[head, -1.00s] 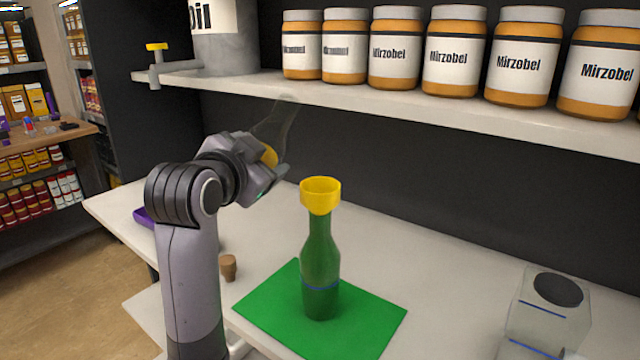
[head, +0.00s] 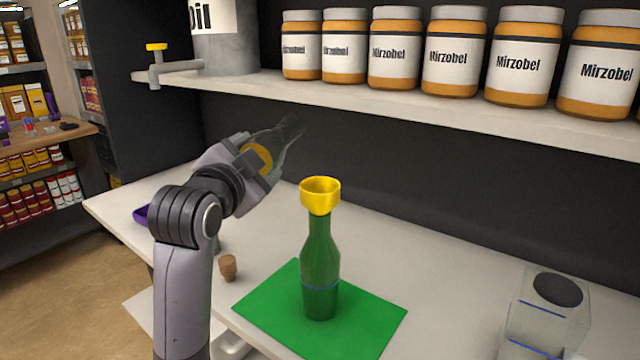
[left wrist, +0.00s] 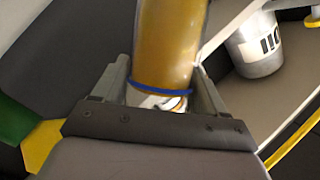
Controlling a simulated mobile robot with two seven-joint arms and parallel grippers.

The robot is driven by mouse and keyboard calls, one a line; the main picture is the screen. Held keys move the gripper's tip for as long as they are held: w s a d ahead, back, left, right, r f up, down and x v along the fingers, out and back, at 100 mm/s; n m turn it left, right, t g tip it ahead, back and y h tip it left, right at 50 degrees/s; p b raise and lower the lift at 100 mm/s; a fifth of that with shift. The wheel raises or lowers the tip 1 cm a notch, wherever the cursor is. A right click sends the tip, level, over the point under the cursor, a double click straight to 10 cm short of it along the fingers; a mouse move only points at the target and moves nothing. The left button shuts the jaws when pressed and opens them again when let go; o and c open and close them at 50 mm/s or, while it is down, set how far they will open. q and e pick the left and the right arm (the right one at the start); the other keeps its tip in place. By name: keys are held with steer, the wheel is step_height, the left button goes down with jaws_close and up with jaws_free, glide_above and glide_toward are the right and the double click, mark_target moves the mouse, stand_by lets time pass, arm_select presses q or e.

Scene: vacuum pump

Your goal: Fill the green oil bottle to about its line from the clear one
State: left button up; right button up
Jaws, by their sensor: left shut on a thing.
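The green oil bottle (head: 320,265) stands upright on a green mat (head: 262,308), with a blue line low on its body. A yellow funnel (head: 320,194) sits in its mouth. My left gripper (head: 262,162) is shut on the clear bottle (head: 284,138), left of and higher than the funnel. The clear bottle is tilted, with its neck up and to the right. In the left wrist view, the clear bottle (left wrist: 168,45) shows amber oil and a blue band between the fingers. Its mouth is apart from the funnel. My right gripper is not in view.
A cork (head: 228,267) stands on the white table (head: 440,270) left of the mat. A clear box-like device (head: 548,315) with a dark round top is at right. A shelf (head: 400,103) with several Mirzobel jars (head: 455,52) and a grey oil container (head: 228,45) hangs above.

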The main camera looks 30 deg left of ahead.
arm_select(q)
steer(key=shift+a+f+m+t, duration=0.3)
steer(key=shift+a+m+t, duration=0.1)
steer(key=shift+m, duration=0.3)
stand_by(1.1)
steer(key=shift+a+f+m+b, duration=0.2)
steer(key=shift+m+b, duration=0.1)
steer(key=shift+m, duration=0.1)
stand_by(0.9)
steer(key=shift+a+m+t+b, duration=0.15)
steer(key=shift+m+t+b, duration=0.55)
steer(key=shift+b, duration=0.7)
stand_by(1.1)
